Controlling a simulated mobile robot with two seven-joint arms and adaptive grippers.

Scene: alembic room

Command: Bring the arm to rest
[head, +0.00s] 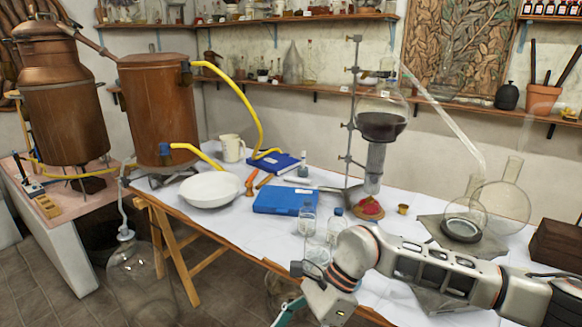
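My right arm (440,268) comes in from the right edge and reaches across the front of the white-covered table (235,232). It bends down at the wrist near the table's front edge. My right gripper (290,312) shows only in part at the bottom edge, with a teal piece pointing down and left. Its fingertips are cut off, so I cannot tell whether it is open or holds anything. My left arm and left gripper are not in view.
Small glass bottles (307,220) stand close behind the wrist. Round flasks (500,208) and a dark wooden box (556,246) are behind the arm at right. A stand with a dark-filled flask (382,122) rises mid-table. A large glass vessel (140,278) sits low at left.

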